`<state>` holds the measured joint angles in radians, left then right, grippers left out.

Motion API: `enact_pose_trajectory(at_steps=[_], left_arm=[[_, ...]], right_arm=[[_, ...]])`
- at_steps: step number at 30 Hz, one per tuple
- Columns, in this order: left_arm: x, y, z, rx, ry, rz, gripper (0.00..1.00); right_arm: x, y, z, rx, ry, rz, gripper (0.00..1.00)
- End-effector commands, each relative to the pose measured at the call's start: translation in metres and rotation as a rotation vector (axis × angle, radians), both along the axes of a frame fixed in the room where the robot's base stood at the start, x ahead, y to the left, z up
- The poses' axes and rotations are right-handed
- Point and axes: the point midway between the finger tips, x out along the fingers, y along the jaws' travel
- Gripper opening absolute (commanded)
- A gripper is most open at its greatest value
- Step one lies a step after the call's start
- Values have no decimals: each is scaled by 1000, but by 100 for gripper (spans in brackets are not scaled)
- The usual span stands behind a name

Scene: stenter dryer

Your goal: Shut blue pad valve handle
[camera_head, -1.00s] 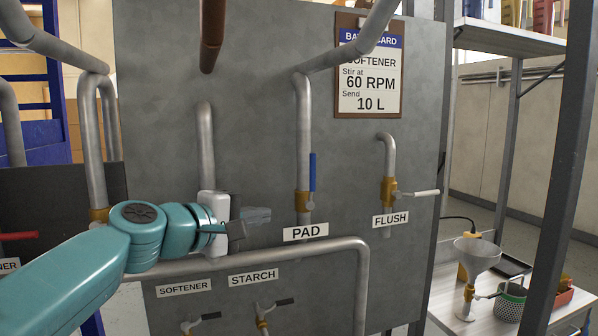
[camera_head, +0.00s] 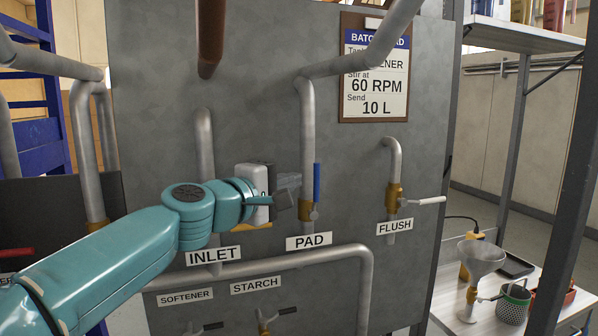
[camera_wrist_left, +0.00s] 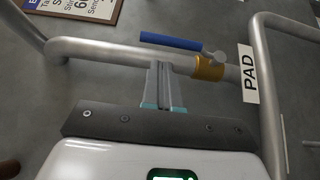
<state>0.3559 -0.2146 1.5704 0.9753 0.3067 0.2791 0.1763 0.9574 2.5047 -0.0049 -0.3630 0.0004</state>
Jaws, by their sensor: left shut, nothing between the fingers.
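The blue pad valve handle (camera_head: 317,182) stands upright, parallel to its pipe, just above the PAD label (camera_head: 309,242). Its brass valve body (camera_head: 306,210) sits on the grey pipe. My left gripper (camera_head: 296,181) is shut and empty, with its tips close to the pipe, left of the handle. In the left wrist view the blue handle (camera_wrist_left: 170,41) lies beyond the closed fingertips (camera_wrist_left: 162,72), on the far side of the pipe (camera_wrist_left: 120,52). The brass body (camera_wrist_left: 208,67) is to the right there. I cannot tell whether the tips touch the pipe. My right gripper is not in view.
The FLUSH valve (camera_head: 394,196) with a white handle is to the right. INLET, SOFTENER and STARCH labels are lower left. A thick pipe (camera_head: 300,259) runs below PAD. A clipboard (camera_head: 374,70) hangs above. A funnel (camera_head: 482,258) stands on a table at right.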

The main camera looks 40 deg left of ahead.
Motion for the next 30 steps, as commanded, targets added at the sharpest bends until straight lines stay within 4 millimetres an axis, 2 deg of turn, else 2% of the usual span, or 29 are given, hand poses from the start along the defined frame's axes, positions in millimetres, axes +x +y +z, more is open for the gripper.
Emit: enact_pose_trajectory(at_steps=[3,8,20,30], left_arm=[[12,-8,2,-1,0,-2,0],[18,-11,0,-1,1,0,0],[18,-10,0,-1,0,1,0],[17,-1,2,0,0,2,0]], right_arm=[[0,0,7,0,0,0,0],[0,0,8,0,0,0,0],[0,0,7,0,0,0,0],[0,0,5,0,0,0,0]])
